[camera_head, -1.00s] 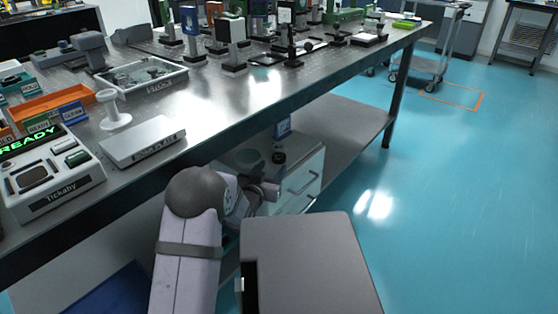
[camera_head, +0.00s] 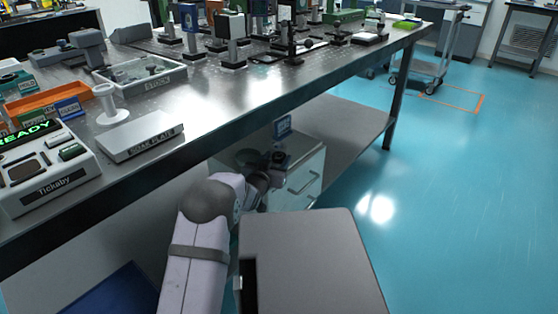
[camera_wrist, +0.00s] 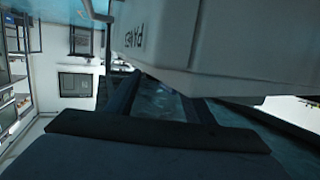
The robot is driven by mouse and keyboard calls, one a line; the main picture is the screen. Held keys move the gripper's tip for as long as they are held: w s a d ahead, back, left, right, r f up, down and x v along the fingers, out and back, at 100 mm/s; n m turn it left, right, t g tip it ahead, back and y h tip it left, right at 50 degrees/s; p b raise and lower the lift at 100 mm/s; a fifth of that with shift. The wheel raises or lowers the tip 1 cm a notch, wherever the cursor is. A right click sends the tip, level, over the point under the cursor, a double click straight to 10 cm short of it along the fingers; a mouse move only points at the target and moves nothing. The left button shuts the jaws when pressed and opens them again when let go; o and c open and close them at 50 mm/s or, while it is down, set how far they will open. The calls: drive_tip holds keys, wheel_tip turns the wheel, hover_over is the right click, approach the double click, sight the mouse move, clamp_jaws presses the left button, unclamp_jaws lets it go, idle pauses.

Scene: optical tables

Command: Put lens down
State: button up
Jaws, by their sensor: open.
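I cannot pick out the lens for certain. A small dark round piece (camera_head: 278,157) stands on the low white cabinet (camera_head: 308,178) under the bench; I cannot tell whether it is the lens. My gripper (camera_head: 268,172) is at the cabinet's left side, close to this piece and partly hidden by my arm. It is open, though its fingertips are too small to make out. A round, dull dish-like thing (camera_head: 247,157) is just behind it. The wrist view shows a pale lettered surface (camera_wrist: 170,45) very close, and no lens.
The bench (camera_head: 215,110) overhangs the cabinet. It carries a white plate (camera_head: 140,135), a white spool-shaped stand (camera_head: 107,108), a grey tray (camera_head: 145,75), an orange tray (camera_head: 50,103) and several optic mounts. A small blue sign (camera_head: 283,126) stands on the cabinet.

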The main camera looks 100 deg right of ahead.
sight(277, 164)
drive_tip(key=shift+s+d, duration=0.1)
drive_tip(key=shift+d, duration=0.1)
drive_tip(key=c, duration=0.9)
drive_tip(key=shift+r, duration=0.2)
wheel_tip(277, 164, up, 3)
drive_tip(key=shift+r+p, duration=0.15)
drive_tip(key=shift+p, duration=0.7)
drive_tip(key=p+v, duration=0.1)
drive_tip(key=v, duration=0.5)
drive_tip(key=f+p+v, duration=0.1)
drive_tip(key=p+v, duration=0.1)
drive_tip(key=v, duration=0.4)
drive_tip(key=p+v, duration=0.1)
drive_tip(key=v, duration=0.5)
drive_tip(key=shift+a+f+p, duration=0.15)
drive_tip(key=shift+f+p, duration=0.2)
